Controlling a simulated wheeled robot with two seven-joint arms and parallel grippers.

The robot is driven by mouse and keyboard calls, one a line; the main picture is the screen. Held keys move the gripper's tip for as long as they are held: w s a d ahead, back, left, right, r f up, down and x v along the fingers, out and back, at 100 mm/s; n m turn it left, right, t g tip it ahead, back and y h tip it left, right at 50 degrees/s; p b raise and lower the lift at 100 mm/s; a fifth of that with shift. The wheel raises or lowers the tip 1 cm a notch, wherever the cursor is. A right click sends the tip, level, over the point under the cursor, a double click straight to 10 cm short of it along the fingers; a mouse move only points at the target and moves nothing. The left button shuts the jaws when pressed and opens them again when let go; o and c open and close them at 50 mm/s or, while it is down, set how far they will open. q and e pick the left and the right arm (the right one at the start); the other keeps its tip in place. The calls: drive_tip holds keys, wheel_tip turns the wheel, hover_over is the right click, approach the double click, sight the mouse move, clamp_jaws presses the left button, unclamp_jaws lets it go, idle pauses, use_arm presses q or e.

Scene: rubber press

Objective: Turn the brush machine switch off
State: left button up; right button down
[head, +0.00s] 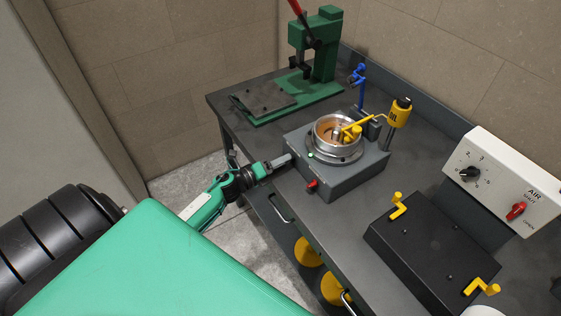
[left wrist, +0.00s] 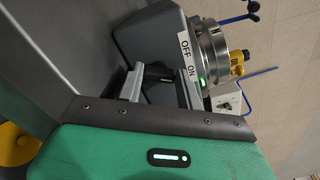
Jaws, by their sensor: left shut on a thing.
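The brush machine (head: 345,178) is a grey box with a round metal bowl on top, standing on the dark bench. My left gripper (head: 284,161) is at its left side face. In the left wrist view the two fingers (left wrist: 160,84) close around the dark brush machine switch (left wrist: 158,72), below the OFF/ON label (left wrist: 187,52). The switch is mostly hidden by the fingers, and its exact angle is hard to tell. A small green light (left wrist: 201,81) glows on the machine near the ON end; it also shows in the head view. My right gripper is not in view.
A red knob (head: 312,184) sits on the machine's front. A green press (head: 318,55) stands behind. A yellow oil can (head: 399,112), a black box with yellow handles (head: 430,250) and a white air panel (head: 502,180) are to the right. Bench drawers lie below my gripper.

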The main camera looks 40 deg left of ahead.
use_arm(q)
drive_tip(key=n+p, duration=0.1)
drive_tip(key=n, duration=0.4)
drive_tip(key=shift+f+n, duration=0.1)
drive_tip(key=shift+n, duration=0.3)
drive_tip(key=n+p, duration=0.1)
drive_tip(key=n, duration=0.3)
drive_tip(key=shift+f, duration=0.1)
drive_tip(key=shift+f+n, duration=0.1)
drive_tip(key=shift+n, duration=1.1)
drive_tip(key=o, duration=0.7)
drive_tip(key=shift+f, duration=0.1)
